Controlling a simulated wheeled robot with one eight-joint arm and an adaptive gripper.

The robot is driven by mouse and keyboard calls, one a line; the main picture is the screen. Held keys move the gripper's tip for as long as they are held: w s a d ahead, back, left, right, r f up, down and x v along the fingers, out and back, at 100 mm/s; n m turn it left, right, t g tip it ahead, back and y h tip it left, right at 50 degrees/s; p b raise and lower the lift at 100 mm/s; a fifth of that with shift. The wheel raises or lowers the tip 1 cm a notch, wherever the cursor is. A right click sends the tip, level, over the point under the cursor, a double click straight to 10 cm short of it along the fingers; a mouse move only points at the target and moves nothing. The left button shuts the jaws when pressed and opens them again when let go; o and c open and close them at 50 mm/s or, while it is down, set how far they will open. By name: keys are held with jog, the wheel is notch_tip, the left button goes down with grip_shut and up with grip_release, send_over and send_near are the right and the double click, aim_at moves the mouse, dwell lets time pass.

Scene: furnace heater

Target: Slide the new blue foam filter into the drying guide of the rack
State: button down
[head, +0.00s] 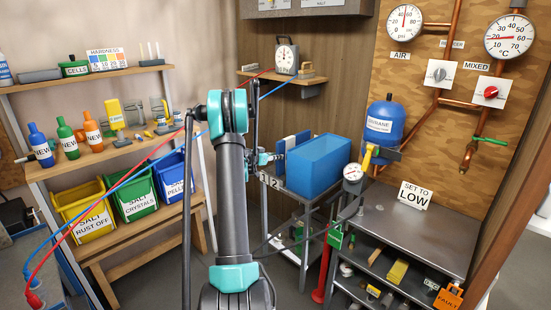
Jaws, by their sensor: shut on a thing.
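The blue foam filter (320,165) is a large bright blue block in the middle of the head view. It stands upright over the top of the small metal rack (307,206), and I cannot tell whether its underside rests there. My gripper (277,157) is at the filter's left side, small in view and partly hidden, and appears shut on its edge. Labels 1 and 2 (270,181) mark the rack's front left edge. Blue and white upright panels (291,143) show behind the gripper. The drying guide itself is hidden or too small to make out.
A grey bench (420,240) with a "set to low" sign (415,195) stands right of the rack. Salt bins (84,212) and bottles (67,138) fill the left shelves. Red and blue hoses cross behind my arm.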

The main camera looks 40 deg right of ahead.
jog(key=shift+d, duration=0.1)
jog(key=shift+d, duration=1.4)
jog(key=c, duration=1.3)
grip_release()
jog(key=shift+w, duration=0.1)
jog(key=shift+c, duration=0.2)
jog(key=v, duration=1.2)
jog(key=shift+f, duration=0.1)
